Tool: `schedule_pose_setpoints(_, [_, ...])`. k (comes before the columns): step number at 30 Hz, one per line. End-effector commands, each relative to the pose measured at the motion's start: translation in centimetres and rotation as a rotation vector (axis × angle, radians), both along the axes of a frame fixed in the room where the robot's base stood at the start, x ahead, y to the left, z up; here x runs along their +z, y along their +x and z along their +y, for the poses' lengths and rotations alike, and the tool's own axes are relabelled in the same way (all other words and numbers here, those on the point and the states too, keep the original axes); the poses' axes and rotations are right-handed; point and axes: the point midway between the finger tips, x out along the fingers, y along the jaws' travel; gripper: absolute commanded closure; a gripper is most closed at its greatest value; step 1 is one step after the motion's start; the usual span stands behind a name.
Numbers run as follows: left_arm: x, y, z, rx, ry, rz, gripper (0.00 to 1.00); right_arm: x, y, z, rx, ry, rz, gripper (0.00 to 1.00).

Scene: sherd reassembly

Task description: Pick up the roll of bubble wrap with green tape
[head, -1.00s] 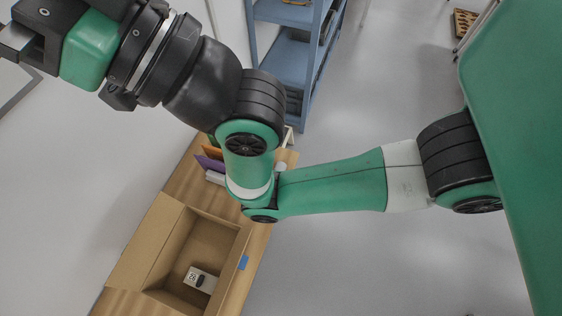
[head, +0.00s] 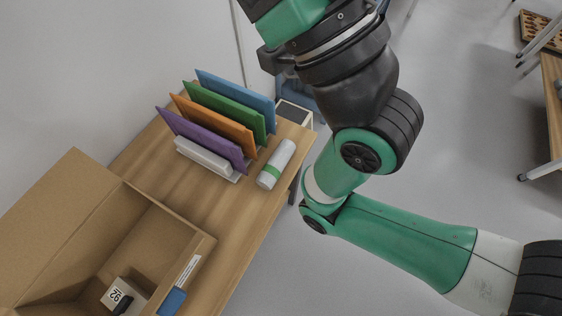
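The roll of bubble wrap (head: 288,151) is a whitish cylinder with a green tape band around it. It lies on the wooden table (head: 262,207) near its right edge, beside a rack of coloured folders. Nothing holds it. One of my green and black arms crosses the upper right of the head view, to the right of the roll and apart from it. The fingertips of both my grippers are outside the view.
A file rack (head: 207,158) holds upright purple, orange, green and blue folders (head: 232,84). An open cardboard box (head: 75,215) at lower left contains a small box labelled 92 (head: 117,293). Bare tabletop lies between box and roll. A wall stands at the left.

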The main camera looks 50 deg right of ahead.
Motion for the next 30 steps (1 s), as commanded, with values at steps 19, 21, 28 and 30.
schedule_pose_setpoints(19, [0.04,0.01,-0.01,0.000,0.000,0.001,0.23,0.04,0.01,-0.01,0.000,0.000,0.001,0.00])
schedule_pose_setpoints(21, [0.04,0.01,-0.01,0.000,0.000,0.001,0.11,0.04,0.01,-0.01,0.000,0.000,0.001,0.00])
schedule_pose_setpoints(28, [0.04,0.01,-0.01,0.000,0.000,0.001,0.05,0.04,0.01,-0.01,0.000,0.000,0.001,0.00])
schedule_pose_setpoints(30, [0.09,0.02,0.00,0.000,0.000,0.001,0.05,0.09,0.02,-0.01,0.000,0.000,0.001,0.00])
